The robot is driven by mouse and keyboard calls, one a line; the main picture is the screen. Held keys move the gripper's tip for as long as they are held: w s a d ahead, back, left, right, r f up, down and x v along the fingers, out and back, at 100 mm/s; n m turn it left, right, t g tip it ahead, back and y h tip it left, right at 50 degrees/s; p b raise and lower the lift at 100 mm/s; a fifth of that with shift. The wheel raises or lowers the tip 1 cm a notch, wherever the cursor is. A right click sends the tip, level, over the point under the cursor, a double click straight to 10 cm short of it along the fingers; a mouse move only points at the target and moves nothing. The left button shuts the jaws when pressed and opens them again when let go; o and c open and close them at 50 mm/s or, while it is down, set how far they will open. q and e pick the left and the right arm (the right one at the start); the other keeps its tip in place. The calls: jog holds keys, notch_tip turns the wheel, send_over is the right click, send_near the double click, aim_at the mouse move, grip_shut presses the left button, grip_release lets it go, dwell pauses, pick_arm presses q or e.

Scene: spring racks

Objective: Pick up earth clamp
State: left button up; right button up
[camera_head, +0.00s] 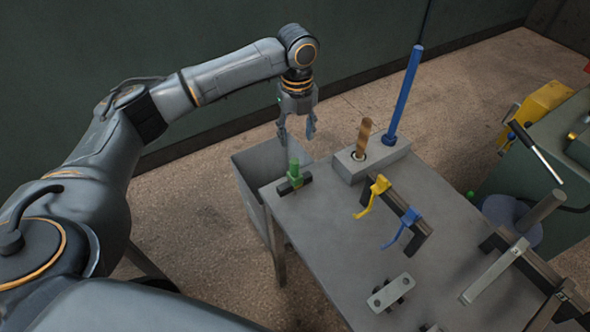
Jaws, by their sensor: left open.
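A green upright piece on a short black bar, which I take to be the earth clamp (294,171), stands at the near left corner of the grey table (330,225). My left gripper (297,136) points down with its fingers apart and nothing between them. In the picture its fingertips are just above the green piece, with a gap between; the exact distance in depth is hard to tell. My right gripper is not in view.
A grey open bin (255,205) stands against the table's left edge. A block (352,166) holds a brown coil (363,140) and a tall blue rod (403,98). Yellow (377,187) and blue (408,219) hooked pieces hang on a dark rack nearby.

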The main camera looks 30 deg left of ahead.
aim_at(295, 157)
pick_arm(q)
notch_tip(295, 157, down, 5)
jog(key=shift+f+p, duration=0.1)
jog(key=shift+p, duration=0.25)
jog(key=f, duration=0.1)
jog(key=f+p, duration=0.1)
jog(key=f, duration=0.1)
jog(key=f+p, duration=0.1)
jog(key=shift+s+a+f, duration=0.15)
jog(key=shift+s+f, duration=0.1)
jog(key=shift+f, duration=0.5)
jog(key=shift+c, duration=0.5)
grip_shut()
